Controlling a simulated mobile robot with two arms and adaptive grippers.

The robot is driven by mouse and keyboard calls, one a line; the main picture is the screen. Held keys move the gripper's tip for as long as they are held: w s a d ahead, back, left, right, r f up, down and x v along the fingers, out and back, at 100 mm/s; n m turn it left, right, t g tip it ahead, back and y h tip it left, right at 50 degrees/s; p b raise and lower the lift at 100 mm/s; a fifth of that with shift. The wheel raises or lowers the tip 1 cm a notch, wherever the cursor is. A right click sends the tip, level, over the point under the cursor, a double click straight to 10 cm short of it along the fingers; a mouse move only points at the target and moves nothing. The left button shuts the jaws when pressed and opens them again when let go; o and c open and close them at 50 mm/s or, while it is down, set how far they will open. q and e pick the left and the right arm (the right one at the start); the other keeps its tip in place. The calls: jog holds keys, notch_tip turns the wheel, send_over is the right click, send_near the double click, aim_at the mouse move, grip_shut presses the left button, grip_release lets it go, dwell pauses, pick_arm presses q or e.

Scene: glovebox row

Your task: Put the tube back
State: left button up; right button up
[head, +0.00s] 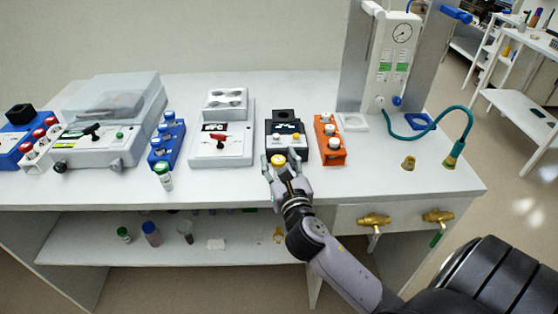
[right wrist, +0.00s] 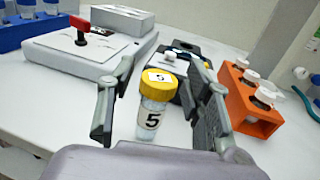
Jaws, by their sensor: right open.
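A clear tube with a yellow cap (right wrist: 156,85) and the number 5 on its cap and side stands upright on the bench in the right wrist view. In the head view its yellow cap (head: 278,160) shows in front of the small black-and-white device. My right gripper (head: 282,165) is open, with one finger on each side of the tube; gaps show between fingers and tube in the right wrist view. My left gripper is out of view.
An orange rack (head: 329,149) with white-capped tubes stands to the right of the black-and-white device (head: 286,142). A device with a red lever (head: 221,150), a blue rack (head: 156,157) and a loose tube (head: 163,179) are to the left. Bare bench lies in front.

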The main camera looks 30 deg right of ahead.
jog(key=shift+r, duration=0.1)
jog(key=shift+s, duration=0.1)
jog(key=b+v, duration=0.2)
jog(key=v, duration=0.9)
jog(key=s+a+f+m+g+y, duration=0.2)
jog(key=s+f+m+g, duration=0.3)
jog(key=f, duration=1.5)
jog(key=a+f+m+g+y, duration=0.25)
jog(key=f+m, duration=0.45)
jog(key=f, duration=1.3)
jog(key=s+f+m+g+y, duration=0.1)
jog(key=s+f+m+g, duration=0.3)
jog(key=s+f+m, duration=0.4)
jog(key=s+f+m+g, duration=0.4)
jog(key=s+f+m, duration=0.5)
jog(key=s+f, duration=0.5)
jog(key=s, duration=0.6)
jog(key=shift+s+a+f+m+y, duration=0.2)
jog(key=shift+s+a+m+y, duration=0.1)
jog(key=shift+s+y, duration=0.05)
